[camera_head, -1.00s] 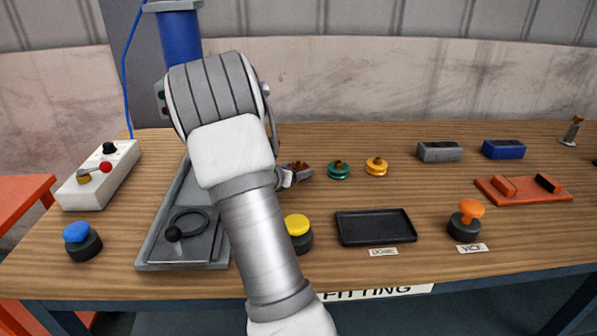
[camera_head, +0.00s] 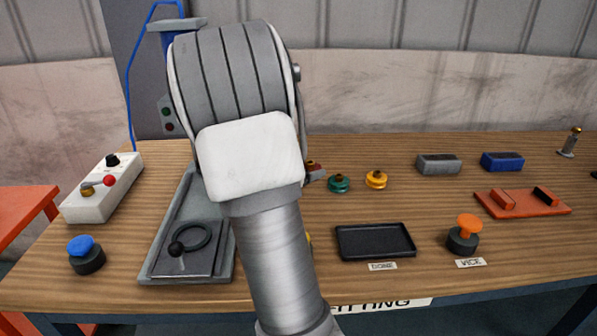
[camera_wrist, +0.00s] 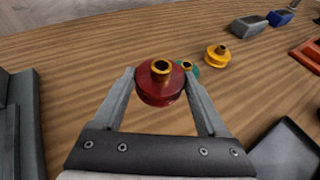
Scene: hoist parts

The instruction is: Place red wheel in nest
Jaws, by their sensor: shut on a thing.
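The red wheel (camera_wrist: 160,92) has a brass hub and sits between the two fingers of my gripper (camera_wrist: 160,76) in the wrist view, hub facing up. The fingers are shut on its sides. In the head view my arm hides most of the gripper, and only a bit of the red wheel (camera_head: 312,165) shows at the arm's right edge. A dark ring (camera_head: 205,234) lies on the grey press bed (camera_head: 160,271) at the left; I cannot tell whether it is the nest. My arm covers part of that bed.
A green wheel (camera_head: 339,183) and a yellow wheel (camera_head: 376,180) stand right of my gripper. A black tray (camera_head: 376,256) lies in front. A white control box (camera_head: 103,188) and blue button (camera_head: 80,246) are at left.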

